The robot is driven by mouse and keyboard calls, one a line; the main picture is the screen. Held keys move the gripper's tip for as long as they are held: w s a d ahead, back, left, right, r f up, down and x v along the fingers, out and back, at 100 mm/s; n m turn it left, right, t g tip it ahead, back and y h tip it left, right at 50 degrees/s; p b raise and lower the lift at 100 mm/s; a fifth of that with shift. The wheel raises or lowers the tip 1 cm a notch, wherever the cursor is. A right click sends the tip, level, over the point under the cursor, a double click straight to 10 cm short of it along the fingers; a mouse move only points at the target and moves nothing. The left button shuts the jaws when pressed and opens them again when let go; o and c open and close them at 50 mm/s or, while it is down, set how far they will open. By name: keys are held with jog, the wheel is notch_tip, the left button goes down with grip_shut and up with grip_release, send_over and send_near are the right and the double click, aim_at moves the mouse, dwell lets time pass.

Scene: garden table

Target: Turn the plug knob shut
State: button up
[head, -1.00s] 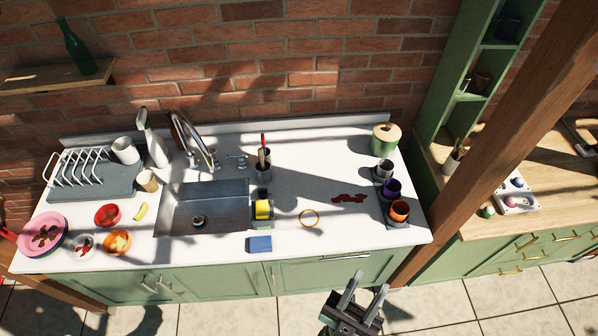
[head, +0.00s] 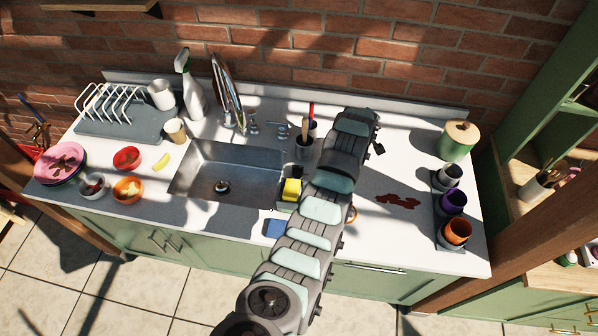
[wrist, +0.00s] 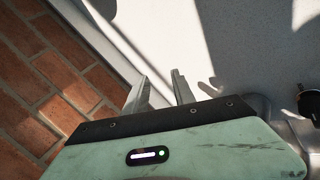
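The sink basin (head: 205,165) has a round drain plug (head: 222,187) in its floor. Small metal fittings stand behind it, right of the tap: one (head: 254,128) close to the tap and a wider one (head: 281,131) further right. I cannot tell which is the plug knob or how it is turned. My arm reaches over the counter, right of these fittings, and hides my fingers in the head view. In the wrist view my gripper (wrist: 161,82) is open, with nothing between its two fingers and pale counter beyond them.
A curved metal tap (head: 229,95) and a spray bottle (head: 192,88) stand behind the sink. A utensil cup (head: 304,149) is close to my arm. The brick wall (wrist: 50,75) is near my gripper. Cups (head: 453,201) and a green pot (head: 457,142) stand at right.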

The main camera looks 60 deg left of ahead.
jog(key=s+a+n+g+h+b, duration=0.2)
jog(key=s+a+n+g, duration=0.15)
jog(key=s, duration=0.75)
jog(key=n+g+h+b, duration=0.2)
jog(key=n+g+h, duration=0.1)
send_near(298, 171)
jog(key=f, duration=0.6)
jog(key=shift+a+f, duration=0.3)
jog(key=shift+f, duration=0.05)
jog(key=shift+c, duration=0.3)
grip_shut()
